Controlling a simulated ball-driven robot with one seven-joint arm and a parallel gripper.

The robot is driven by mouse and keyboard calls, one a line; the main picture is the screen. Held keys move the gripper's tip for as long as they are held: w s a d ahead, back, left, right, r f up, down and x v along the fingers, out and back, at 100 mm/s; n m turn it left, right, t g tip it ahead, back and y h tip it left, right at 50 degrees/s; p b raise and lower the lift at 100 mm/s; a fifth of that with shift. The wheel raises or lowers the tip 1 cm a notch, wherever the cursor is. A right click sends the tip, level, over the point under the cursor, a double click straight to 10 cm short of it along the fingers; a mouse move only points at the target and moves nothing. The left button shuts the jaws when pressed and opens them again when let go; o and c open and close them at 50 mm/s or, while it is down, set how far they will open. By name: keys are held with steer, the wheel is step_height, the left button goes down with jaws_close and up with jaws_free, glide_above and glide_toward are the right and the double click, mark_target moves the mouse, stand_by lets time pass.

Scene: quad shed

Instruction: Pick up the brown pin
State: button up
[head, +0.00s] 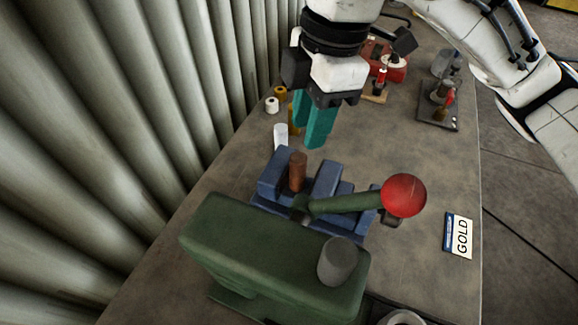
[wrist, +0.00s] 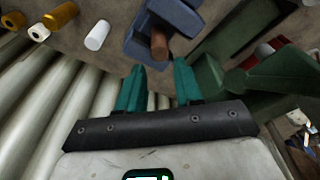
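The brown pin (head: 298,172) stands upright at the blue block (head: 268,172), near its left end in the head view. It also shows in the wrist view (wrist: 159,45), beside the blue block (wrist: 140,40) and beyond my fingertips. My gripper (head: 310,140) has teal fingers and hangs above the bench, behind the pin in the head view. In the wrist view my gripper (wrist: 158,68) has a clear gap between its fingers. It is open and empty, apart from the pin. The pin's lower end is hidden.
A green press (head: 270,250) with a red-knobbed lever (head: 403,195) stands right in front of the blue block. White and gold cylinders (head: 280,134) stand by the corrugated wall. A GOLD card (head: 458,236) lies at the right edge.

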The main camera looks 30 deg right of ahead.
mark_target(298, 157)
steer(key=shift+w+a+f+b, duration=0.15)
steer(key=shift+a+f, duration=0.1)
steer(key=shift+f, duration=1.05)
steer(key=shift+a+f+b, duration=0.15)
steer(key=shift+a+f, duration=0.05)
steer(key=shift+f, duration=1.1)
steer(key=shift+w+a+f+b, duration=0.15)
steer(key=shift+a+f, duration=0.1)
steer(key=shift+f, duration=1.05)
steer(key=shift+s, duration=0.1)
steer(key=shift+c, duration=0.5)
jaws_close()
